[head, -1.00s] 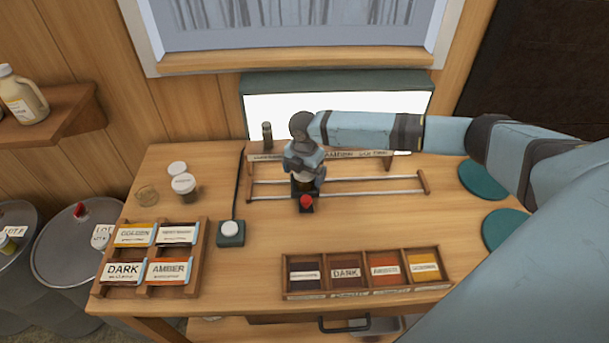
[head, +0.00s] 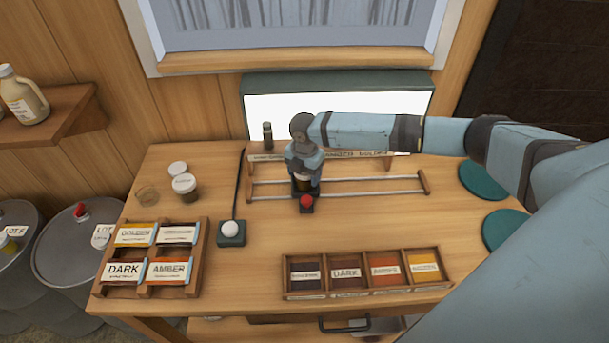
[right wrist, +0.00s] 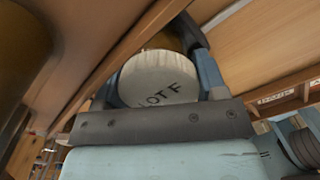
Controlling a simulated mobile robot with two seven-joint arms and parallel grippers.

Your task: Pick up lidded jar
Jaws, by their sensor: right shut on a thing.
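My right gripper (head: 304,180) reaches down over the sliding rail at the back middle of the table. It is shut on a lidded jar, mostly hidden by the fingers in the head view, where a little of its dark amber side (head: 303,185) shows. In the right wrist view the jar's round white lid (right wrist: 158,80), with black lettering that looks like "LOT F", sits between the two fingers. Two other jars with white lids, one nearer (head: 184,185) and one behind (head: 177,168), stand at the table's left. My left gripper is not in view.
A red button (head: 306,202) sits just in front of the rail. A lit panel (head: 400,113) stands behind. Two teal discs lie at right.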

